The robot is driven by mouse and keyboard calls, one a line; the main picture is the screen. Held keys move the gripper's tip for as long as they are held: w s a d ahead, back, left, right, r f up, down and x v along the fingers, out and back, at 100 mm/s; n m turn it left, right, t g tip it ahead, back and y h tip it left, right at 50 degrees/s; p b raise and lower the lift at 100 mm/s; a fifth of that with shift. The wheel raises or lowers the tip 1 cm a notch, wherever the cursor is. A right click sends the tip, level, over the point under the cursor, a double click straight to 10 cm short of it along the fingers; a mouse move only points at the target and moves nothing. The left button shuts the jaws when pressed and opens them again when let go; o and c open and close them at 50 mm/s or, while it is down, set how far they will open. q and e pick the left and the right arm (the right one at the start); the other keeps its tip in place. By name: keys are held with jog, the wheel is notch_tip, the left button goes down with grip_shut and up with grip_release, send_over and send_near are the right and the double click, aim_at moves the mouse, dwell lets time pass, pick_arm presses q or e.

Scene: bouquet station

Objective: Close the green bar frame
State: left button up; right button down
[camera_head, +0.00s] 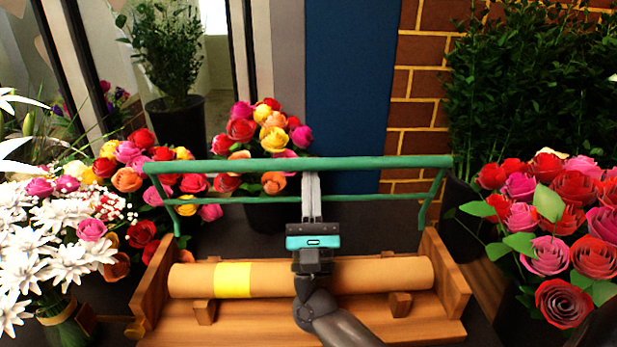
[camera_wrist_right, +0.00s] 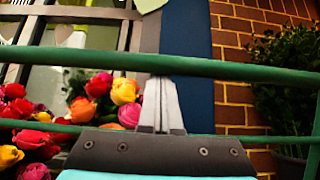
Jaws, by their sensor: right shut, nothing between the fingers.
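The green bar frame (camera_head: 375,162) stands raised above a wooden cradle (camera_head: 250,325), with a thick top bar, a thinner lower bar and short side arms. It also shows in the right wrist view (camera_wrist_right: 230,68), running across the picture. My right gripper (camera_head: 311,180) is shut and empty, its fingers pointing up at the frame. The fingertips overlap the top bar in both views; I cannot tell whether they touch it. A brown paper roll (camera_head: 380,275) with a yellow band (camera_head: 233,280) lies in the cradle below. My left gripper is not in view.
White flowers (camera_head: 50,245) crowd the left side and red and pink roses (camera_head: 570,220) the right. A mixed bouquet (camera_head: 262,135) stands behind the frame. A brick wall (camera_head: 420,90) and a blue panel (camera_head: 347,80) are at the back.

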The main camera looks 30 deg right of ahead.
jog(key=s+a+b, duration=0.1)
jog(key=s+a+f, duration=0.1)
jog(key=s, duration=0.1)
jog(key=s+a+f+b, duration=0.1)
jog(key=s, duration=0.1)
jog(key=shift+b, duration=0.35)
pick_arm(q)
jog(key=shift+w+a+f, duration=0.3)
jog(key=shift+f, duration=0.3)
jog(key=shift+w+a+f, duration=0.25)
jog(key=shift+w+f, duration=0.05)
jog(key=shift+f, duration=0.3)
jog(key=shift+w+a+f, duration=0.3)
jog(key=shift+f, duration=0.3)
pick_arm(e)
jog(key=shift+s+a+f, duration=0.15)
jog(key=shift+s+a, duration=0.05)
jog(key=shift+s, duration=0.05)
